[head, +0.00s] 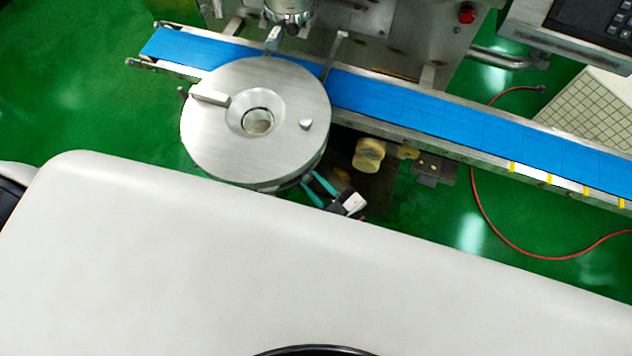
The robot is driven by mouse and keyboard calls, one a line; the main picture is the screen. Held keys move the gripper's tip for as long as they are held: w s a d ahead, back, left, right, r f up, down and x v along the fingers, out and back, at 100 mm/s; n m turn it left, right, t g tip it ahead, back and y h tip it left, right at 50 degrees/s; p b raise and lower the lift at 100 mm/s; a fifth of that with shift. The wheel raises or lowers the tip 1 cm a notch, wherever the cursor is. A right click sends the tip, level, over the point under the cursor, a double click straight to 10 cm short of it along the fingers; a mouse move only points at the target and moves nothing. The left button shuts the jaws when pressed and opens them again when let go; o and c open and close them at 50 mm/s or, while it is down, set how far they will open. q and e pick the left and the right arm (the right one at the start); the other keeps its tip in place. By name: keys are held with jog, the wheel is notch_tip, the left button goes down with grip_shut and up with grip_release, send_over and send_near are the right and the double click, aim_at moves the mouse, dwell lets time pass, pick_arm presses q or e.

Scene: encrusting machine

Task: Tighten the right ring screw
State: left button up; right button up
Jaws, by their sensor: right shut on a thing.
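A round steel disc (225,145) with a central hole sits at the front of the machine, with a flat bar on its left and a small knob (306,124) on its right. My right gripper (311,189), with teal fingers, is at the lower right edge of the disc. Its fingertips reach toward the disc's underside and are shut on the right ring screw, which is mostly hidden by the disc's rim and the fingers. How far the screw is turned cannot be seen. My left gripper is not in view.
A blue conveyor belt (430,112) runs behind the disc from upper left to lower right. A steel nozzle (289,12) stands above the belt. A cream round knob (369,154) is right of the disc. A red cable (483,215) lies on the open green floor (70,90).

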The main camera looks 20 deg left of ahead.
jog(key=shift+f+m, duration=0.1)
jog(key=shift+m, duration=0.2)
jog(key=o, duration=1)
jog(key=shift+d, duration=0.1)
jog(key=b+v, duration=0.3)
jog(key=v, duration=0.9)
